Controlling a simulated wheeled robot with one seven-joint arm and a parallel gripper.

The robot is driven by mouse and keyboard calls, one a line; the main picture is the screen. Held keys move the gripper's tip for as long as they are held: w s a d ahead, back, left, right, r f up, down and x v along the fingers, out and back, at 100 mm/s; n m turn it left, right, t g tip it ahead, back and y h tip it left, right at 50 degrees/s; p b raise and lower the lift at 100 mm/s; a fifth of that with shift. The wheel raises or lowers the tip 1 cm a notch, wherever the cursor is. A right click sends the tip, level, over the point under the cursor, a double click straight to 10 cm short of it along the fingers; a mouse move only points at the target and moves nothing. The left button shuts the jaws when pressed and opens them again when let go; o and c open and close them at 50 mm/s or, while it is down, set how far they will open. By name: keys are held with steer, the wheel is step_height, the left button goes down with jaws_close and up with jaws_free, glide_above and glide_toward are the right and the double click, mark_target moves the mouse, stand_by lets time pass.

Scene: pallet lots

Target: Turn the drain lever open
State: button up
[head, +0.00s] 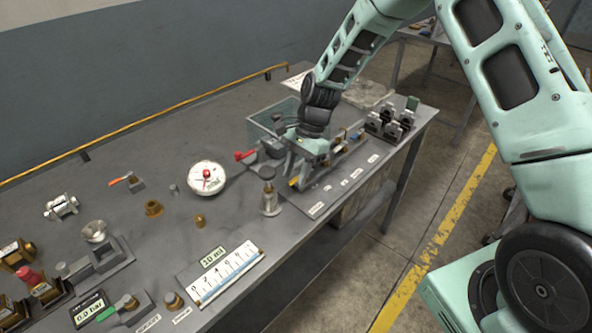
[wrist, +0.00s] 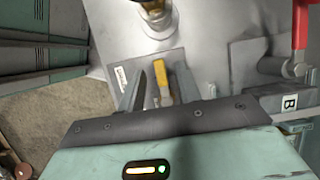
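A small yellow lever (wrist: 162,82) shows between the fingers of my gripper (wrist: 160,88) in the wrist view. My gripper is open, with one finger on each side of the lever and gaps between. In the head view my gripper (head: 299,172) is low over the right part of the bench, and the yellow lever tip (head: 293,183) peeks out beside it. A lever with a red handle (head: 245,155) lies just left of my gripper; its red handle (wrist: 301,25) is at the wrist view's right edge. No label naming the drain lever is readable.
A metal post with a dark top (head: 268,190) stands close to my gripper. Black clamps (head: 390,122) stand near the bench's right edge.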

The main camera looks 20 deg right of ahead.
steer(key=shift+c, duration=0.3)
jaws_close()
steer(key=shift+n, duration=0.4)
steer(key=n, duration=0.2)
steer(key=g+h, duration=0.1)
steer(key=shift+s+d+n+p, duration=0.25)
steer(key=shift+s+n+p, duration=0.1)
steer(key=shift+n+p, duration=0.05)
steer(key=n, duration=0.2)
steer(key=n+h, duration=0.1)
steer(key=shift+s+d+n+g, duration=0.3)
steer(key=shift+d+g, duration=0.1)
steer(key=n, duration=0.2)
steer(key=d+n+h, duration=0.1)
steer(key=n+h, duration=0.1)
steer(key=n, duration=0.1)
steer(key=shift+s+d+n+g, duration=0.15)
steer(key=shift+d+n+g, duration=0.1)
steer(key=shift+n+g, duration=0.05)
steer(key=n, duration=0.1)
steer(key=d+n+h, duration=0.1)
steer(key=n, duration=0.1)
steer(key=n+h, duration=0.1)
steer(key=n, duration=0.1)
steer(key=shift+w+d, duration=0.2)
steer(key=shift+d, duration=0.05)
